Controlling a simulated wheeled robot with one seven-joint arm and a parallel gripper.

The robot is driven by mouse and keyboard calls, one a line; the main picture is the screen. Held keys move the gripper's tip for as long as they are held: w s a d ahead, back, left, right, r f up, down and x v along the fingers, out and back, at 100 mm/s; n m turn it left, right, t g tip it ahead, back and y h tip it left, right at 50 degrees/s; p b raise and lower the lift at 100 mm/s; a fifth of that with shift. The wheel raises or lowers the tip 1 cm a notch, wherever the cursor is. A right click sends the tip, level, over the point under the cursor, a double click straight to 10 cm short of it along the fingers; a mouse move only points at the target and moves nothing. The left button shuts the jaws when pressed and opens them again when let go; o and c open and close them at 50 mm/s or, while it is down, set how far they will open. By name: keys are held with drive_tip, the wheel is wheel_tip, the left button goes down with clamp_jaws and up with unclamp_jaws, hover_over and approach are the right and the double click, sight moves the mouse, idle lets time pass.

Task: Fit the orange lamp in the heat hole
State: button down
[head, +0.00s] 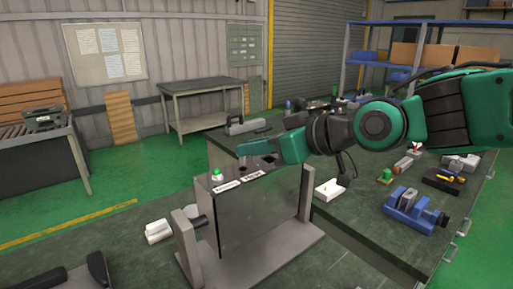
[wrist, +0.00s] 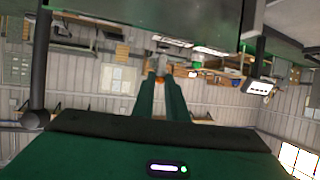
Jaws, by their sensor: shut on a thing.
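My gripper (head: 245,150) reaches in from the right, above the back of the upright dark panel box (head: 245,215), in the head view. In the wrist view my gripper (wrist: 161,82) is shut on the orange lamp (wrist: 160,79), a small orange spot between the fingertips. The lamp cannot be made out in the head view. The box top has a green lamp (head: 217,175) at its left, two small white labels (head: 254,175), and dark openings, one (head: 246,168) near the labels. The label text is too small to read, so I cannot tell which opening is the heat hole.
The box stands on a grey base between upright posts (head: 185,240) on the workbench. A white block (head: 158,231) lies left of it. On the right table, a white box (head: 329,190) and a blue vise (head: 410,210) stand among several tools. The floor beyond is open.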

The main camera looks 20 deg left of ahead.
sight(254, 173)
drive_tip(key=shift+f, duration=1.75)
drive_tip(key=c, duration=1.7)
unclamp_jaws()
drive_tip(key=v, duration=1)
drive_tip(key=shift+d, duration=0.45)
